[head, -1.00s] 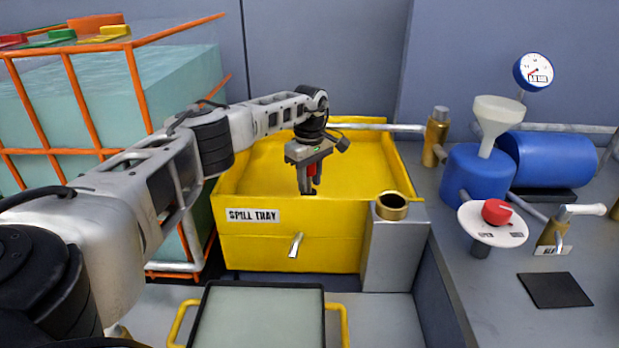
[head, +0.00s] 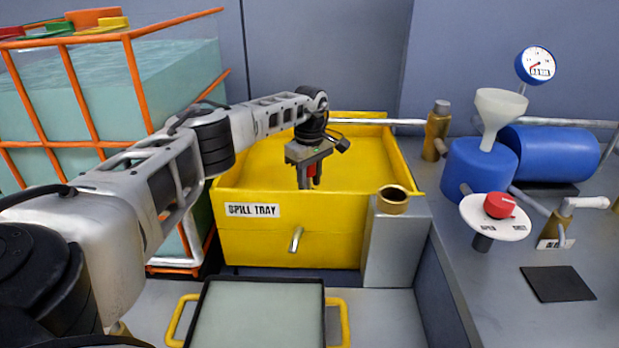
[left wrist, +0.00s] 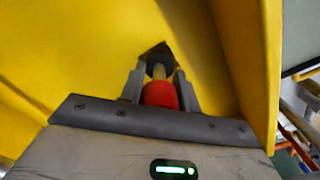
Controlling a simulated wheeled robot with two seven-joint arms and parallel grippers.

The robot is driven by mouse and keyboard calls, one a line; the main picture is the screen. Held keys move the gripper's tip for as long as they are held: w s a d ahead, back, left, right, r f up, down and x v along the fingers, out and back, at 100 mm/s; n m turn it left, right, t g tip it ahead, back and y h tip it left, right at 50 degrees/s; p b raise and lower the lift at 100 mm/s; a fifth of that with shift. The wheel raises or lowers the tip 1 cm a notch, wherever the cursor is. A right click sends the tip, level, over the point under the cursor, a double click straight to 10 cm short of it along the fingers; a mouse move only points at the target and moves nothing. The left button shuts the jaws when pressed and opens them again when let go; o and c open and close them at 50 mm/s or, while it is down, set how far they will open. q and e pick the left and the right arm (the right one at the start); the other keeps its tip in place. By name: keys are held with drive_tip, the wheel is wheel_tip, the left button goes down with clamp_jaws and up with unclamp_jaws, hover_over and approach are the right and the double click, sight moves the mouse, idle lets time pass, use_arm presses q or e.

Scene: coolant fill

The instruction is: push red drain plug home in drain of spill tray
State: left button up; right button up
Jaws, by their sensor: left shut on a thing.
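The yellow spill tray (head: 340,245) stands in the middle of the head view, with a label and a small spout on its front wall. My left gripper (head: 307,182) points down inside the tray, near its front wall. It is shut on the red drain plug (head: 312,170). In the left wrist view the plug's red head (left wrist: 160,95) sits between the fingers of my left gripper (left wrist: 158,80). A paler stem runs from it toward a dark round spot (left wrist: 159,58) on the yellow surface. I cannot tell how deep the plug sits. My right gripper is not in view.
A grey post with a brass cup (head: 392,198) stands at the tray's front right corner. A flat tray with yellow handles (head: 258,315) lies in front. An orange-framed tank (head: 110,100) stands left. A blue vessel with a white funnel (head: 500,115) and a red knob (head: 499,205) are at right.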

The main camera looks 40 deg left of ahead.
use_arm(q)
drive_tip(key=shift+f+b, duration=0.45)
drive_tip(key=shift+f, duration=0.25)
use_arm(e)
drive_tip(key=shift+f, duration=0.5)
use_arm(q)
drive_tip(key=o, duration=0.9)
wheel_tip(320, 180, up, 5)
drive_tip(key=shift+r+p, duration=0.1)
drive_tip(key=shift+p, duration=0.2)
wheel_tip(320, 180, up, 11)
drive_tip(key=shift+f+p, duration=0.1)
drive_tip(key=shift+p, duration=0.4)
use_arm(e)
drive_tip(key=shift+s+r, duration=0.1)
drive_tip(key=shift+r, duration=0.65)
